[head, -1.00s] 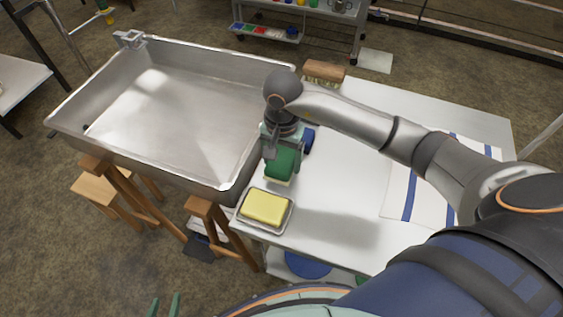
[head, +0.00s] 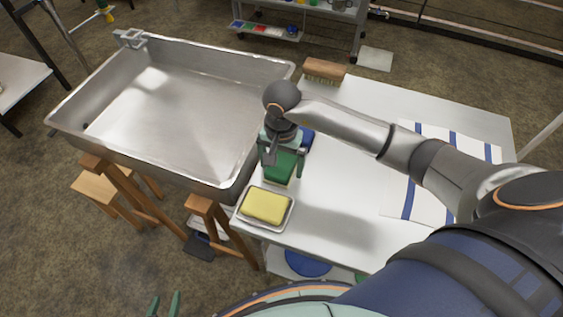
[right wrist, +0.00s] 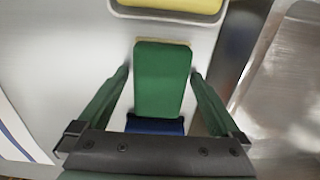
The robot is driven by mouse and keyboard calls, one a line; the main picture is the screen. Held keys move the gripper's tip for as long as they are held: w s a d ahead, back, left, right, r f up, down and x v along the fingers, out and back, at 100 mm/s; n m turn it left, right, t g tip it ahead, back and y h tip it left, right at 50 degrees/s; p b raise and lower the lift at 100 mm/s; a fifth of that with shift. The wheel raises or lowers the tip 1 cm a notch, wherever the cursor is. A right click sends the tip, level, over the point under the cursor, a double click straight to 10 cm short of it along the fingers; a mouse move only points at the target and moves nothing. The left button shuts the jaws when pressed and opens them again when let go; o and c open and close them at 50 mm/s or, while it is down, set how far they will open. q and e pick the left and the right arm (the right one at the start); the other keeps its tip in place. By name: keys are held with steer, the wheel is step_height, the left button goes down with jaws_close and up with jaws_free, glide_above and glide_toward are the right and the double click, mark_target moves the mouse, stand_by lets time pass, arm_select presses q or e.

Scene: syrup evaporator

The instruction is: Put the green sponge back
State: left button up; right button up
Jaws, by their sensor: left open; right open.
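The green sponge (head: 280,167) has a green top and a pale yellow lower layer. It appears to rest on the white table (head: 335,210), just behind the yellow sponge's tray. My right gripper (head: 284,172) is open over it, with a finger on each side. In the right wrist view, the green sponge (right wrist: 162,80) lies between the spread fingers, with gaps on both sides. A blue object (head: 307,138) is close behind it and partly hidden. My left gripper (head: 165,305) is open and empty at the bottom edge of the head view.
A yellow sponge (head: 264,205) sits in a small metal tray (head: 266,226) at the table's near corner. A large steel pan (head: 170,110) stands to the left. A wooden brush (head: 324,70) is at the far edge. A striped cloth (head: 408,195) lies right. The table's middle is clear.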

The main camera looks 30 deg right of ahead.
mark_target(281, 163)
step_height(281, 163, up, 12)
steer(key=shift+r+b, duration=0.15)
steer(key=shift+b, duration=0.15)
stand_by(0.6)
